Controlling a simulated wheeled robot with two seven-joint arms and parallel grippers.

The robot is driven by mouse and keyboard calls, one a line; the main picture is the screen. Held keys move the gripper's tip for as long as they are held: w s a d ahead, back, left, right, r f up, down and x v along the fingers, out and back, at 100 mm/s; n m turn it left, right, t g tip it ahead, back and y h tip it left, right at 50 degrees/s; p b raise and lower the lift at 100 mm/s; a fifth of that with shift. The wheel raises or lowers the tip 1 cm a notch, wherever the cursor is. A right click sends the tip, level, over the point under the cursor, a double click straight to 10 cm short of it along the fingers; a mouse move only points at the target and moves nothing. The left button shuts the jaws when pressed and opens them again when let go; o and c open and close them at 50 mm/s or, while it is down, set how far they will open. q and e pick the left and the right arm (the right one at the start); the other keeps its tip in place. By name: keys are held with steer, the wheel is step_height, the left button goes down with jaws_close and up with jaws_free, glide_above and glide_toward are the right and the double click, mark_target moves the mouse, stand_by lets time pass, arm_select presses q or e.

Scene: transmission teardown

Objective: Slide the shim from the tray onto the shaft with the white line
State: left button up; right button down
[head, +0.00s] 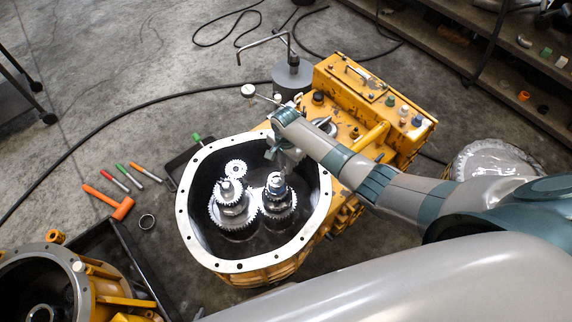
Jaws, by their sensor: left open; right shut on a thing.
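My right gripper (283,157) is shut at the far inner side of the open yellow housing (256,266), just above the right shaft (277,183). What it grips, probably the shim, is too small and covered to make out. The right shaft stands upright with gears around it. The left shaft (229,188) stands beside it with a wide gear lower down. I cannot make out a white line on either shaft. A black tray (176,160) lies partly behind the housing's left rim. My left gripper is not in view.
A second yellow casing (95,290) stands at the lower left. A grey stand with a bent rod (292,75) and a yellow machine block (375,95) are behind.

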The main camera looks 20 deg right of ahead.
steer(key=shift+f, duration=0.45)
steer(key=shift+f+b, duration=0.8)
steer(key=shift+f, duration=0.3)
steer(key=c, duration=1.1)
jaws_free()
